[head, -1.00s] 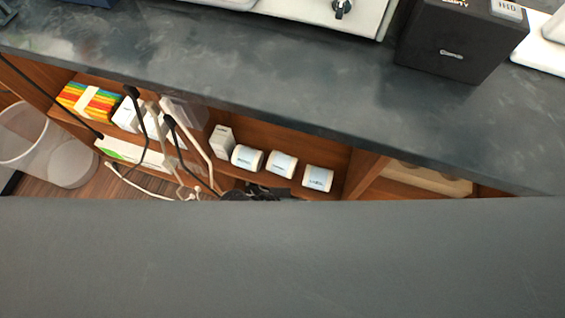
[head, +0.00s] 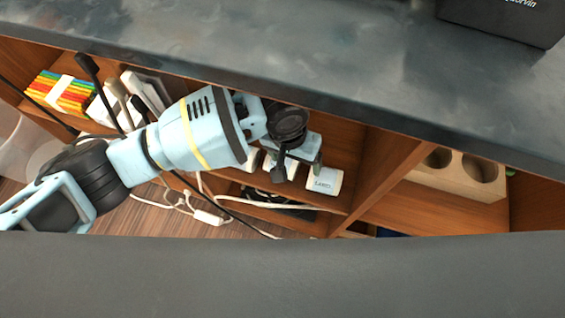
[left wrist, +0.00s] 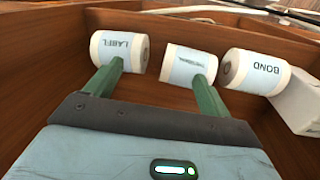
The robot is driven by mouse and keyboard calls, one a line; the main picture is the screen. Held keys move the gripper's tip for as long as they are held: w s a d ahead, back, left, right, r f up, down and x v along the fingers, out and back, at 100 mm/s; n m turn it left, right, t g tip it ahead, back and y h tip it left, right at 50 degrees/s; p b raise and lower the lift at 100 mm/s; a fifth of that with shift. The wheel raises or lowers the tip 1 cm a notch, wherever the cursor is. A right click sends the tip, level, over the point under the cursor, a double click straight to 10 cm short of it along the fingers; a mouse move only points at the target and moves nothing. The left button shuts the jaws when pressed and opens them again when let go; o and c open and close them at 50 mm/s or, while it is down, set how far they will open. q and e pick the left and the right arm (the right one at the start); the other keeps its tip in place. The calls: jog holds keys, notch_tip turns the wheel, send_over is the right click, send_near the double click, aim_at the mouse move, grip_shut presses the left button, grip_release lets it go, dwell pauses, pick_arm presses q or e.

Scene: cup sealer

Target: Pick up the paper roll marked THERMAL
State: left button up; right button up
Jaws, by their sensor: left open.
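The THERMAL roll (left wrist: 188,66), white with a pale blue label, lies in the middle of a row of three on a wooden shelf in the left wrist view. The LABEL roll (left wrist: 120,50) lies to its left and the BOND roll (left wrist: 258,72) to its right. My left gripper (left wrist: 158,72) is open and empty, with green fingers. Its right fingertip overlaps the THERMAL roll in view and its left fingertip overlaps the lower edge of the LABEL roll; contact cannot be told. In the head view my left gripper (head: 296,160) hides most of the row; the LABEL roll (head: 324,181) shows beside it.
The dark stone counter (head: 330,60) overhangs the shelf. A wooden divider (head: 382,180) stands right of the rolls, with a wooden block with round holes (head: 455,172) beyond. A white box (left wrist: 298,102) stands beside the BOND roll.

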pick_arm(q)
jog(key=shift+w+a+r+y+b, duration=0.15)
jog(key=shift+w+a+y+b, duration=0.3)
jog(key=shift+w+a+y, duration=0.45)
jog(key=shift+w+a+r, duration=0.1)
jog(key=shift+w+a, duration=0.25)
jog(key=shift+w, duration=0.05)
jog(key=shift+a+r, duration=0.1)
jog(key=shift+f+b, duration=0.6)
jog(key=shift+f, duration=1.2)
notch_tip(320, 180, down, 4)
jog(key=shift+f+b, duration=0.15)
jog(key=shift+b, duration=1)
